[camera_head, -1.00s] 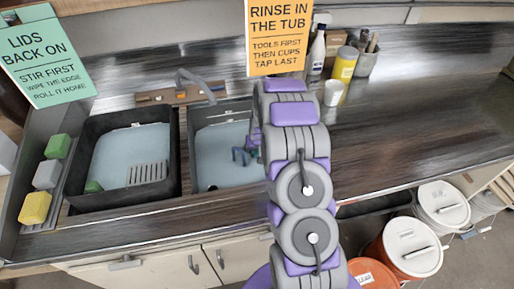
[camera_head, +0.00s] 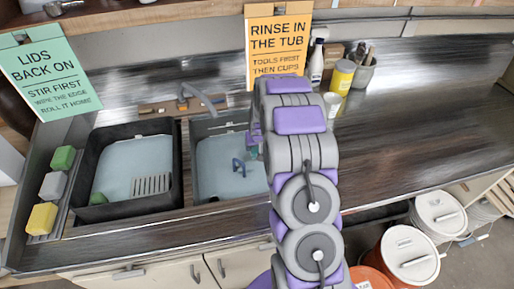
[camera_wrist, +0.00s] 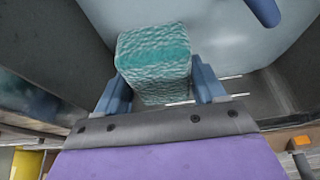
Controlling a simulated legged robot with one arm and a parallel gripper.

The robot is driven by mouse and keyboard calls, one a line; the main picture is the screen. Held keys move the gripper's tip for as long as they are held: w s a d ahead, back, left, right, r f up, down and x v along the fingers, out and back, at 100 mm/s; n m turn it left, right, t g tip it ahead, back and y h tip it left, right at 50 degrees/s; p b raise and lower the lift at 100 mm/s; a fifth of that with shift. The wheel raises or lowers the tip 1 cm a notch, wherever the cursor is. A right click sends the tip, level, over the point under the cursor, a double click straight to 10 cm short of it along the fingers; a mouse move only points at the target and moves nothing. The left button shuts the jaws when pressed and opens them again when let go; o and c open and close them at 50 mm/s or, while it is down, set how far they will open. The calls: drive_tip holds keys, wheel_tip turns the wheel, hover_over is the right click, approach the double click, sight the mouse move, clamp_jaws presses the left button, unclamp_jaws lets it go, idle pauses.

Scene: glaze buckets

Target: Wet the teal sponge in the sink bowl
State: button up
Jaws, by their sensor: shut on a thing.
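In the wrist view the teal sponge (camera_wrist: 153,62) sits between the two blue fingers of my gripper (camera_wrist: 162,88), which is shut on it. Its top face is a deeper teal than its pale, rough sides. The sink bowl (camera_head: 205,188) is the right-hand basin in the head view, with pale blue water (camera_head: 222,160) in it. My arm hides the bowl's right part and most of my gripper; a bit of teal (camera_head: 253,153) shows at the arm's left edge, over the bowl. I cannot tell whether the sponge touches the water.
A blue curved thing (camera_head: 239,167) is in the bowl. A tap (camera_head: 197,96) stands behind. The left black basin (camera_head: 92,170) holds a grate (camera_head: 150,185). Green (camera_head: 63,158), grey (camera_head: 53,186) and yellow (camera_head: 42,218) blocks line its left.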

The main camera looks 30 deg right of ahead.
drive_tip(key=shift+r+p, duration=1.05)
drive_tip(key=shift+r, duration=2.2)
wheel_tip(320, 180, up, 8)
drive_tip(key=p, duration=0.2)
drive_tip(key=shift+f, duration=0.25)
